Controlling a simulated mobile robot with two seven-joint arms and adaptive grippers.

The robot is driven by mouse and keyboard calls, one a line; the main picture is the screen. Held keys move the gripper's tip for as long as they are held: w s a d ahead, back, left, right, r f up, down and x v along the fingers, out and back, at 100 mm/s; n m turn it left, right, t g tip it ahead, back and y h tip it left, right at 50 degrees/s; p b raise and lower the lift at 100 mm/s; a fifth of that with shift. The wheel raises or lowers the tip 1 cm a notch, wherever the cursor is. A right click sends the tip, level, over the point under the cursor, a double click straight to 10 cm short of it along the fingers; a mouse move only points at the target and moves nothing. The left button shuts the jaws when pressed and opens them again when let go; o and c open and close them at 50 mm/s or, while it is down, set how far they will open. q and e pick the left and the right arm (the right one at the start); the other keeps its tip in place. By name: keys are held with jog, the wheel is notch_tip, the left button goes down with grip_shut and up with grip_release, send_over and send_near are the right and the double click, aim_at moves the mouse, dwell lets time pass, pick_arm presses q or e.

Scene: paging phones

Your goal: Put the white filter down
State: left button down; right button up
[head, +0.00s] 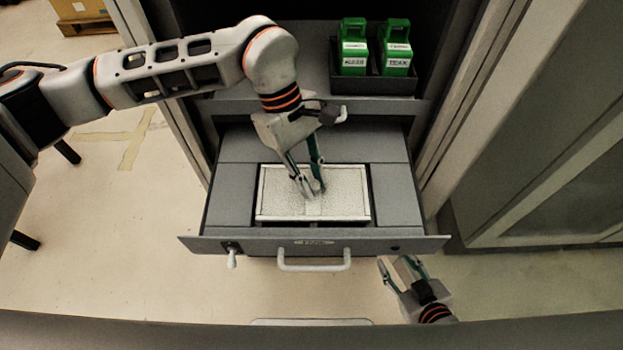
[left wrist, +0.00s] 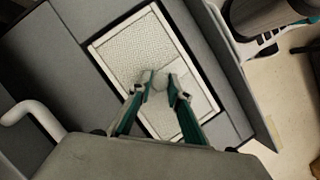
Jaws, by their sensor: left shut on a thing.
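The white filter (head: 280,185) is a rectangular textured panel with a pale frame and a lighter strip at its middle. It lies level at the recess of the open grey drawer (head: 230,190), with dark gaps at its edges. I cannot tell whether it rests on the bottom. My left gripper (head: 314,192) reaches down from above, shut on the filter at its middle. In the left wrist view, the fingertips (left wrist: 162,82) close over the middle of the filter (left wrist: 128,45). My right gripper (head: 400,262) is open and empty, in front of the drawer's right side.
The drawer front has a pale bar handle (head: 314,265) and a small lever (head: 231,258) at left. Green labelled devices (head: 397,48) stand in a dark tray (head: 385,82) on the shelf behind. Cabinet walls flank the drawer. The floor (head: 120,230) at left is mostly clear.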

pick_arm(q)
jog(key=shift+f, duration=0.35)
jog(key=c, duration=1.9)
grip_release()
pick_arm(e)
jog(key=shift+w+d, duration=0.1)
jog(key=shift+w, duration=0.1)
pick_arm(q)
jog(key=shift+v, duration=3.85)
pick_arm(e)
jog(key=shift+s, duration=0.1)
